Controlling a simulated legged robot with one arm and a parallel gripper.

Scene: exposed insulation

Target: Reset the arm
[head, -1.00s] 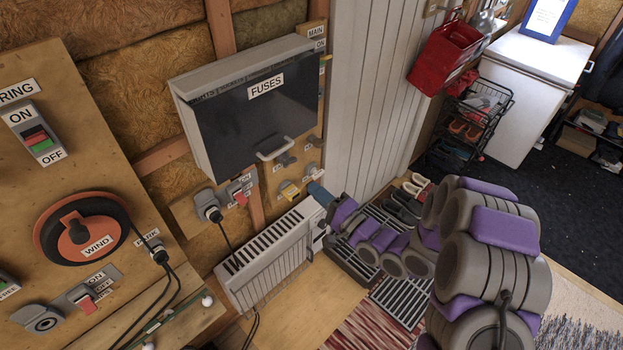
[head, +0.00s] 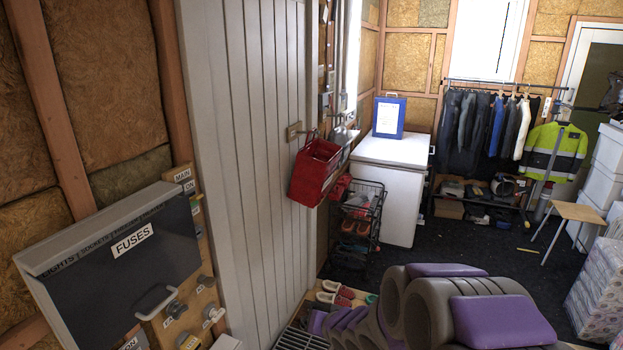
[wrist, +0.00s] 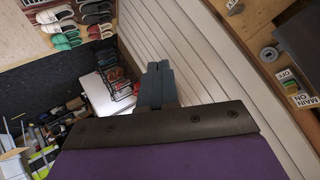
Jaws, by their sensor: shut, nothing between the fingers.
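My arm, grey with purple pads, fills the lower right of the head view and points toward the wall side; its end is hidden there. In the wrist view my gripper (wrist: 158,70) shows as two dark blue-grey fingers close together, with nothing between them. It is in front of white wall panelling (wrist: 190,60), with no contact visible. The fuse box (head: 110,255), with a dark front and a "FUSES" label, is on the wall at lower left in the head view.
A red bin (head: 315,170) hangs by the white panelled door (head: 250,150). Behind it are a wire rack (head: 362,215) and a white chest (head: 392,190). Shoes (head: 335,293) lie near the door. A small stool (head: 578,213) and stacked boxes (head: 600,275) stand right. Dark floor (head: 480,250) is open in the middle.

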